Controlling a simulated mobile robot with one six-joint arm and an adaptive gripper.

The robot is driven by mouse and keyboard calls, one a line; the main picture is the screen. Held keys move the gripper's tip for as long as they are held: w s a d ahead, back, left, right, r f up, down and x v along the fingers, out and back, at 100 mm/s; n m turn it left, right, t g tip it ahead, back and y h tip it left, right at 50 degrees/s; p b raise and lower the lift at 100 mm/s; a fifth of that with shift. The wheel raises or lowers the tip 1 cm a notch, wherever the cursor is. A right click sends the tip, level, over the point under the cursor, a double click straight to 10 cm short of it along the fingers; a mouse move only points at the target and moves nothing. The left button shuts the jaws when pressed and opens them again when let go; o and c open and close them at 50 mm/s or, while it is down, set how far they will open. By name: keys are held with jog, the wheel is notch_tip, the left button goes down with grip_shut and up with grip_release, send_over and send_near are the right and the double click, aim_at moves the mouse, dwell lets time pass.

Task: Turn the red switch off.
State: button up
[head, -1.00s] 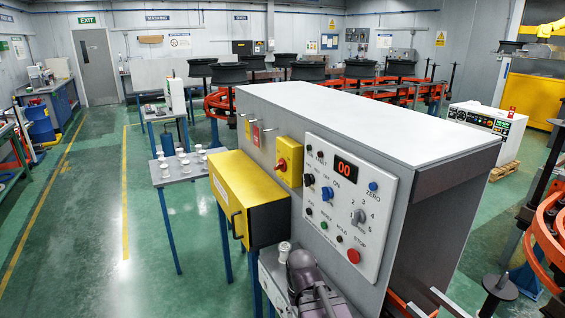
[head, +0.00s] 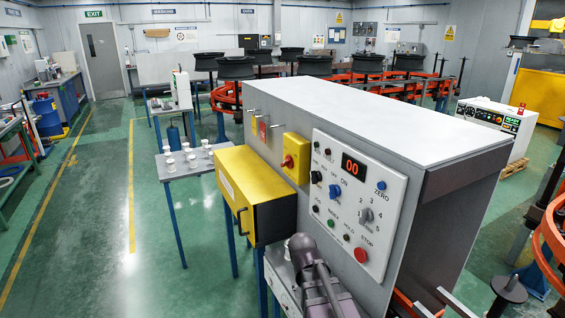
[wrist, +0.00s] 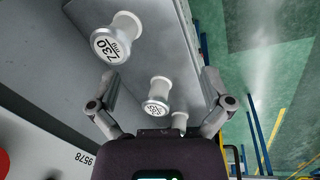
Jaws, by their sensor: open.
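The red switch (head: 287,161) is a red rotary handle on a yellow plate (head: 296,172). The plate is on the side of the large grey machine, left of the white control panel (head: 350,205). The switch does not show in the wrist view. My gripper (wrist: 159,76) is open and empty in the wrist view, its two fingers spread over a grey surface with pale spool-shaped pieces. In the head view my purple-grey arm is at the bottom centre, below the panel, and I cannot make out the fingers there.
A yellow box with a black handle (head: 253,190) juts out below the switch. The white panel carries several knobs and buttons, including a red stop button (head: 361,255). A small table (head: 184,172) with white pieces stands at left. The green floor beyond it is clear.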

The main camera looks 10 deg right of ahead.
jog(key=w+r+m+h+p, duration=0.1)
jog(key=w+r+h, duration=0.3)
jog(key=w, duration=0.6)
jog(key=m+t+h+p, duration=0.35)
jog(key=t+h, duration=0.25)
jog(key=h, duration=0.5)
send_near(284, 162)
jog(key=a, duration=0.3)
jog(key=shift+w+a+f, duration=0.25)
jog(key=shift+a, duration=0.05)
jog(key=x, duration=1.4)
jog(key=shift+s, duration=0.2)
jog(key=c, duration=0.8)
